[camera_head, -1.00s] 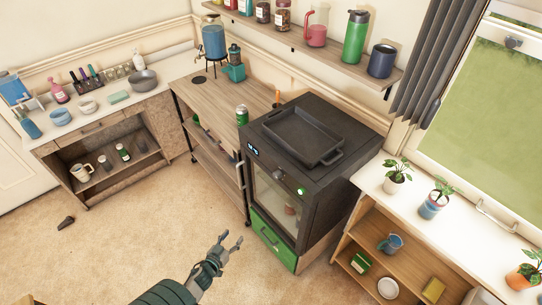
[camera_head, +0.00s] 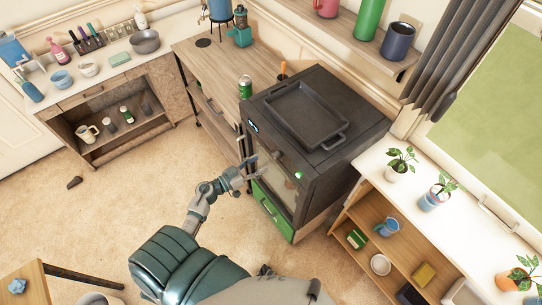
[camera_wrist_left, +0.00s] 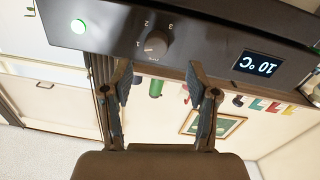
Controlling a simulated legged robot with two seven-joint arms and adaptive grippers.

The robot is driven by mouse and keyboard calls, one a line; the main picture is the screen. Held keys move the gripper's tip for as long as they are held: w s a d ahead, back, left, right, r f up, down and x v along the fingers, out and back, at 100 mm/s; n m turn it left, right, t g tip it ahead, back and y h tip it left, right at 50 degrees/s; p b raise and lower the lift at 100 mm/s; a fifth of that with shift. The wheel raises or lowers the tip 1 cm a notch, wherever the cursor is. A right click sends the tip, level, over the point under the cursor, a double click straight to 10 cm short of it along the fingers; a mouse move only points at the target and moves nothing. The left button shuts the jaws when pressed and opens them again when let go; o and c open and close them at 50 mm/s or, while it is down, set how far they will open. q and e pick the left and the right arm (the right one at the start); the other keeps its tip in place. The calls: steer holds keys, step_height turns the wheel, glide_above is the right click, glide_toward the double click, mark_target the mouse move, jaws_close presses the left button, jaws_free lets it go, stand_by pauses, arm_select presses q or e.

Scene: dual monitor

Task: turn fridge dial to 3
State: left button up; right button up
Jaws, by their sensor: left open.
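The fridge (camera_head: 340,150) is a black box with a dark tray on top. I cannot tell for sure which mark the dial points to. My left gripper (camera_head: 246,170) is in front of the fridge's front face. In the left wrist view its two fingers (camera_wrist_left: 157,72) are apart and empty, one to each side below the dial, not touching it. My right gripper is not seen.
A wooden counter (camera_head: 208,62) with a green can (camera_head: 245,87) adjoins the fridge. A white-topped shelf with potted plants (camera_head: 433,198) stands to its right. The fridge's lower drawer (camera_head: 272,212) is green.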

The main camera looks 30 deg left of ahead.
mark_target(273, 156)
arm_select(q)
steer(key=x, duration=0.5)
steer(key=shift+w+d, duration=0.25)
steer(key=shift+d, duration=0.1)
steer(key=shift+w+d+r, duration=0.1)
steer(key=shift+w+d, duration=0.2)
steer(key=shift+d, duration=0.05)
steer(key=shift+a, duration=0.35)
steer(key=c, duration=1)
jaws_close()
steer(key=shift+d, duration=0.1)
